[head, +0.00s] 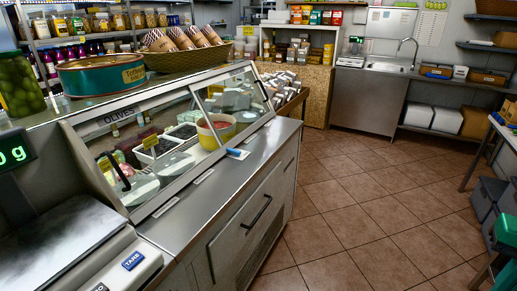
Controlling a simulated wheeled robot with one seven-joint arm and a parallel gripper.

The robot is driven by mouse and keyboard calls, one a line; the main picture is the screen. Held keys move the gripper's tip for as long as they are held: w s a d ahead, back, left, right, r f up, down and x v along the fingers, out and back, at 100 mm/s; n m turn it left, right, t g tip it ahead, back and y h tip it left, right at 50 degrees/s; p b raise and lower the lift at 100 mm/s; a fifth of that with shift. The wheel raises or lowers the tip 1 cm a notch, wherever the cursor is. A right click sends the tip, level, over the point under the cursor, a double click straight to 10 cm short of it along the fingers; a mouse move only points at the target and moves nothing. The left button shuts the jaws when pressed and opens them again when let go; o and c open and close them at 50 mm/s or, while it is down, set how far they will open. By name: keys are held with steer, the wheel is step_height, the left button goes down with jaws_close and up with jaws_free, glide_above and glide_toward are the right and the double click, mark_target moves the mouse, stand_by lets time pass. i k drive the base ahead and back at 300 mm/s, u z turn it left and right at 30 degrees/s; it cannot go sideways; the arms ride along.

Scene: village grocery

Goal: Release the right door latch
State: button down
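A glass-fronted deli counter (185,215) runs along the left. Two slanted glass panes cover its display: a left pane (150,165) with a black curved handle (113,170), and a right pane (232,105) in a metal frame. Bowls and trays of food show behind the glass. Below, the steel front has a panel (235,235) with a black bar handle (257,212); it looks shut. I cannot make out a latch on the right pane. A small blue and white item (237,153) lies on the steel ledge below it. My gripper is not in view.
A scale (85,255) stands at the near left. A green tin (100,75), an olive jar (20,85) and a basket of cones (185,58) stand on the counter top. A table (500,130) edges the right side. The tiled floor (370,200) between is clear.

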mark_target(237, 153)
steer(key=z, duration=0.15)
steer(key=i, duration=0.85)
steer(key=u, duration=1.2)
